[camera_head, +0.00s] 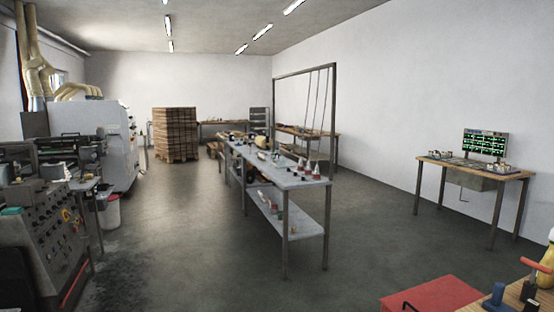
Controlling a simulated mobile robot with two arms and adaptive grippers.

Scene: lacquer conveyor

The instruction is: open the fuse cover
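I cannot make out a fuse cover in the head view. A small upright panel (485,144) with green lit parts stands at the back of a wooden-topped table (500,172) on the right. A grey box (470,181) hangs under that table's top; I cannot tell whether it has a cover. The grey control cabinet (40,243) at the left carries several knobs and buttons, too small to read. Neither of my grippers is in view.
A long metal bench (307,184) with bottles and small parts stands mid-room. A white machine (92,135) stands at the left, a pallet stack (174,133) behind. A red cabinet (432,297) and wooden bench (510,298) are near, bottom right. Floor between benches is clear.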

